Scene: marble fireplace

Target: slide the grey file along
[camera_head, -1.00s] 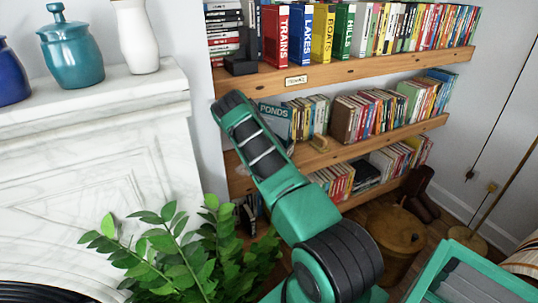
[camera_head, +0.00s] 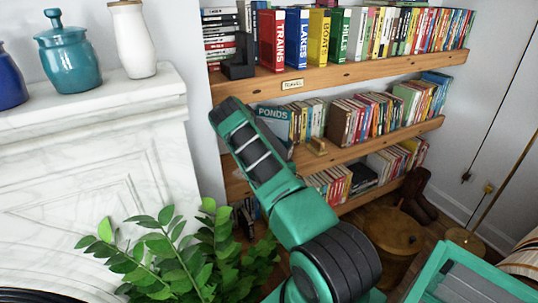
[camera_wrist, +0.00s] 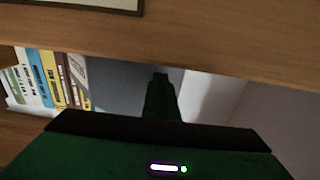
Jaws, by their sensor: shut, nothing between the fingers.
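My gripper (camera_head: 232,106) reaches to the left end of the middle bookshelf (camera_head: 335,153), just left of the blue PONDS book (camera_head: 274,120). In the wrist view a shut, empty finger pair (camera_wrist: 160,80) points in under a wooden plank. A flat grey surface (camera_wrist: 115,85) stands behind and left of the fingertips, beside several books (camera_wrist: 45,78). I cannot tell whether this is the grey file or the shelf's back, or whether the fingers touch it. A pale grey spine (camera_head: 357,36) stands right of the green HILLS book on the top shelf.
The top shelf plank (camera_head: 340,76) with its label plate lies above my gripper. A white marble mantel (camera_head: 90,110) with jars stands at left. A leafy plant (camera_head: 190,255) is below my arm. A round wooden stool (camera_head: 393,232) stands at lower right.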

